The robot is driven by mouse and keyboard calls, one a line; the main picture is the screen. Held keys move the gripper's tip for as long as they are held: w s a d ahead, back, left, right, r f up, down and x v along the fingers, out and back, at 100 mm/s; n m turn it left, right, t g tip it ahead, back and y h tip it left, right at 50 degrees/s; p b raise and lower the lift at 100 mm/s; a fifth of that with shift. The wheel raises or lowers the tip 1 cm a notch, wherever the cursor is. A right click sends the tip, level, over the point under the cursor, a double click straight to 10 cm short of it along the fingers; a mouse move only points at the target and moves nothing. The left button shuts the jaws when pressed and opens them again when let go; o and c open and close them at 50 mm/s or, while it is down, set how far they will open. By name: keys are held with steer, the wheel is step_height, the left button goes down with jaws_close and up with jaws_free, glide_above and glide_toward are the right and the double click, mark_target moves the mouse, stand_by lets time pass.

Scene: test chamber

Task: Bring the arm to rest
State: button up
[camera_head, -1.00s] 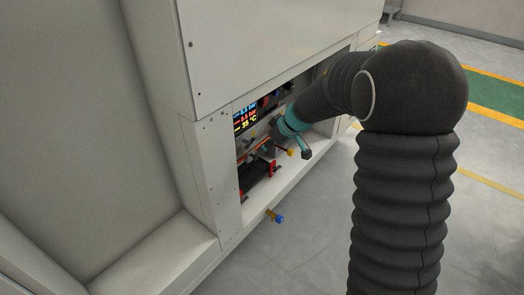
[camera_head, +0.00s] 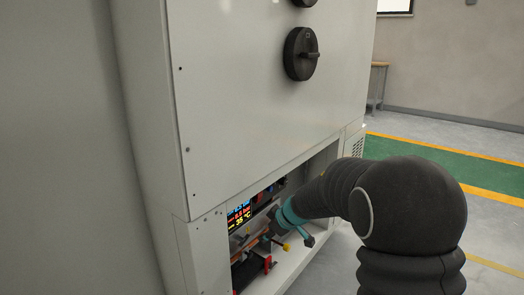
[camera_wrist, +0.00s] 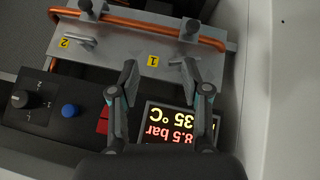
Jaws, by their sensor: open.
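My gripper (camera_wrist: 160,76) is open and empty in the wrist view, its two fingers apart in front of a metal plate (camera_wrist: 110,42) with yellow labels 1 and 2. In the head view my black-sleeved arm reaches from the right into the low recess of the cabinet (camera_head: 265,110). Its teal wrist end is inside the opening, and the fingertips are hard to make out there. A lit display (camera_wrist: 178,125), upside down in the wrist view, shows 8.5 bar and 35 °C beneath the fingers. It also shows in the head view (camera_head: 239,215).
A copper pipe (camera_wrist: 145,22) runs along the plate. A black knob (camera_wrist: 20,99) and a blue button (camera_wrist: 70,111) sit at the left. The cabinet walls and ledge surround the arm's end. A round black handle (camera_head: 300,54) sticks out above. Open floor (camera_head: 490,215) lies to the right.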

steer(key=s+d+r+m+t+h, duration=0.1)
steer(key=s+d+r+m+h, duration=0.25)
steer(key=d, duration=0.45)
steer(key=s+d+r+m+t+h, duration=0.25)
steer(key=d+h, duration=0.25)
steer(key=d, duration=0.3)
steer(key=s+d+m+g, duration=0.25)
steer(key=s+g, duration=0.25)
steer(key=s, duration=1.2)
steer(key=s+a+r+m+y, duration=0.2)
steer(key=s, duration=0.5)
steer(key=s+a+r+m+t+y, duration=0.1)
steer(key=s+a+r, duration=0.2)
steer(key=s, duration=0.4)
steer(key=shift+m+y, duration=0.35)
